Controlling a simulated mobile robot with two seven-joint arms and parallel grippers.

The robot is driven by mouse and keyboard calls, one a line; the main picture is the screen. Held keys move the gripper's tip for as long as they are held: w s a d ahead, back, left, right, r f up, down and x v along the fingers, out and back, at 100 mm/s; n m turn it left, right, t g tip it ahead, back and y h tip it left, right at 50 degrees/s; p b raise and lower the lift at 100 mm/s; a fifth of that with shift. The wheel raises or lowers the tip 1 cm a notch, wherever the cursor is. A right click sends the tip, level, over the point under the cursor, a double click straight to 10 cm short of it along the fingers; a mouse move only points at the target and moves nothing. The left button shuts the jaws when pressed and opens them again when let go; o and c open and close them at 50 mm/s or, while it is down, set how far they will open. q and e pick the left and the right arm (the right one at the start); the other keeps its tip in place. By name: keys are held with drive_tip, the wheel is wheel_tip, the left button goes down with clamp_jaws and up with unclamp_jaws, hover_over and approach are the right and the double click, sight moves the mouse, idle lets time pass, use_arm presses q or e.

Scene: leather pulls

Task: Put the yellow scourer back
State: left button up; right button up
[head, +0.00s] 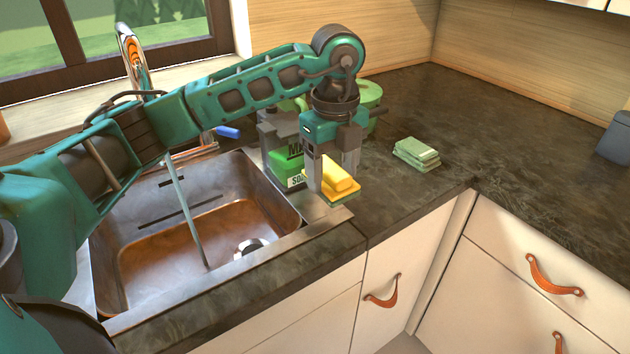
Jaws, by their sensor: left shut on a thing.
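The yellow scourer (339,174) is in the head view, right of the sink, by its front right corner. My left gripper (333,185) points down over it and is shut on it. A finger hides part of the scourer. A yellow and green edge (346,198) shows just under it; I cannot tell whether this is part of the scourer or a separate pad below. My right gripper is not in view.
The sink (190,255) with its tap (131,55) is at the left.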

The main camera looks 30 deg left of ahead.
use_arm(q)
drive_tip(key=a, duration=0.1)
drive_tip(key=w+a, duration=0.1)
drive_tip(key=a, duration=0.2)
drive_tip(key=shift+w, duration=0.3)
drive_tip(key=shift+w+a+f, duration=0.1)
drive_tip(key=shift+a+f, duration=0.15)
drive_tip(key=shift+f, duration=0.55)
drive_tip(key=shift+a+f+p, duration=0.15)
drive_tip(key=shift+f+p, duration=0.3)
drive_tip(key=shift+f, duration=2.1)
drive_tip(key=o, duration=1)
drive_tip(key=shift+f, duration=0.15)
drive_tip(key=r, duration=1.3)
drive_tip(key=shift+s, duration=0.2)
drive_tip(key=shift+f, duration=0.1)
